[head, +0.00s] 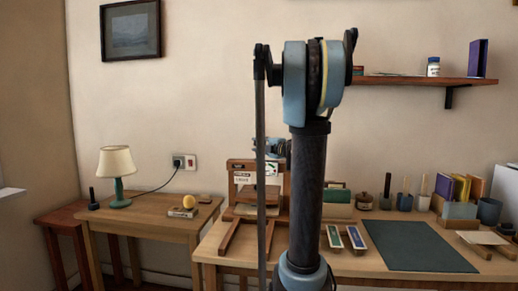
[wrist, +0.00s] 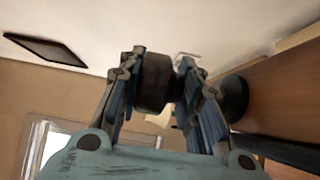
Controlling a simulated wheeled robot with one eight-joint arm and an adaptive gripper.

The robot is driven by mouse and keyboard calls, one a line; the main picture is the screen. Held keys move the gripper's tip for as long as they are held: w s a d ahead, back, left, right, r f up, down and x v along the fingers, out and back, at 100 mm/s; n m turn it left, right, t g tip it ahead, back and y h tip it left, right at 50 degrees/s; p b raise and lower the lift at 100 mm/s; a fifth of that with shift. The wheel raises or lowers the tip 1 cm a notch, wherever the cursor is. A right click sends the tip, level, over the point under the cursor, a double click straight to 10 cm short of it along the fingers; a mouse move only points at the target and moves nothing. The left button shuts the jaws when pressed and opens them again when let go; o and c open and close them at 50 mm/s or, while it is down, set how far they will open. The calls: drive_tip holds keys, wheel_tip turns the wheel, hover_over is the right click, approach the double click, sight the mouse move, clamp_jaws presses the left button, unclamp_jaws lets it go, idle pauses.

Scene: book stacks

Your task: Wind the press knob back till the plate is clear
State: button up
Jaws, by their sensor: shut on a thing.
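The wooden press (head: 236,187) stands at the left part of the workbench, partly hidden behind my arm. Its upright frame has a top beam with a small label. The plate inside the frame is not clear enough to tell how high it sits. In the wrist view a dark round knob (wrist: 153,82) lies between the fingers of my gripper (wrist: 162,66), which is shut on it. In the head view my gripper (head: 272,148) is small, at the top of the press and partly covered by my arm; the knob is hidden there.
A dark green mat (head: 415,246) lies on the workbench (head: 345,265), right of two small trays. Brushes, pots and upright books (head: 460,187) stand at the back right. A shelf (head: 425,81) hangs above.

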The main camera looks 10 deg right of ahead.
drive_tip(key=n+g+y, duration=0.6)
drive_tip(key=shift+d+f+g+y, duration=0.1)
drive_tip(key=shift+f+g+y, duration=0.05)
drive_tip(key=shift+g+y, duration=0.25)
drive_tip(key=shift+o, duration=0.6)
drive_tip(key=n+g+y, duration=0.1)
drive_tip(key=n+g, duration=0.1)
drive_tip(key=g, duration=0.1)
drive_tip(key=n+g+y, duration=0.1)
drive_tip(key=n+g, duration=0.2)
drive_tip(key=g, duration=0.1)
drive_tip(key=shift+g, duration=0.4)
drive_tip(key=o, duration=0.8)
drive_tip(key=shift+c, duration=0.2)
drive_tip(key=shift+d, duration=0.45)
drive_tip(key=shift+s+d, duration=0.2)
drive_tip(key=shift+d, duration=2.95)
